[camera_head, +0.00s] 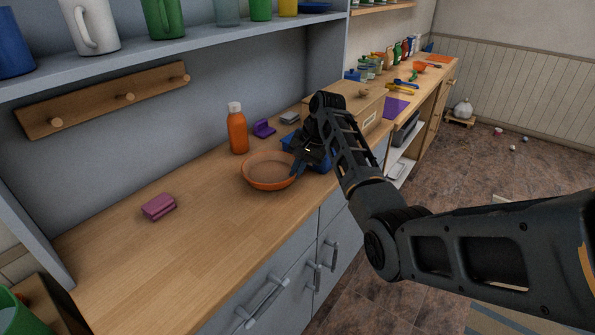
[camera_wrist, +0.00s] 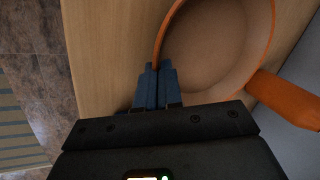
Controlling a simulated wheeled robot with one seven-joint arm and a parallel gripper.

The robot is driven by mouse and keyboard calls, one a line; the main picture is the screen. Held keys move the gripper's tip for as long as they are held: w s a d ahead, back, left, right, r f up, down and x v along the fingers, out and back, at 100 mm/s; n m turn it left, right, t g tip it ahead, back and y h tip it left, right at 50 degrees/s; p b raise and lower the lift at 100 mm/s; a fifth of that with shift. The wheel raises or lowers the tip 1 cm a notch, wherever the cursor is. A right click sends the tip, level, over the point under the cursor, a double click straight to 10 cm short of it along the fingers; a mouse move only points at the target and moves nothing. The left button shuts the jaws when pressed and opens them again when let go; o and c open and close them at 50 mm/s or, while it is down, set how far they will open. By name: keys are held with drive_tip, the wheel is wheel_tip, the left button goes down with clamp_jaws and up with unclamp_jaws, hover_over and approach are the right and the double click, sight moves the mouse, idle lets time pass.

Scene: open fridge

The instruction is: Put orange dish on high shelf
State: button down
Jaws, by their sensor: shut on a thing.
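The orange dish (camera_head: 268,184) is a shallow round bowl on the wooden counter, upright. My gripper (camera_head: 298,168) is at its right edge, with its blue fingers shut on the rim. In the wrist view the dish (camera_wrist: 215,45) fills the upper part, and the blue fingers (camera_wrist: 158,75) are closed together at its rim. In the head view a high shelf (camera_head: 190,40) runs above the counter and holds mugs and cups.
An orange bottle (camera_head: 237,132) stands just behind the dish and also shows in the wrist view (camera_wrist: 285,100). A pink sponge-like block (camera_head: 158,206) lies at left. A peg rack (camera_head: 110,98) is on the wall below the shelf. The counter's left front is clear.

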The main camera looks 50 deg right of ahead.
drive_tip(key=shift+f, duration=0.55)
drive_tip(key=shift+f, duration=0.15)
drive_tip(key=c, duration=1.3)
unclamp_jaws()
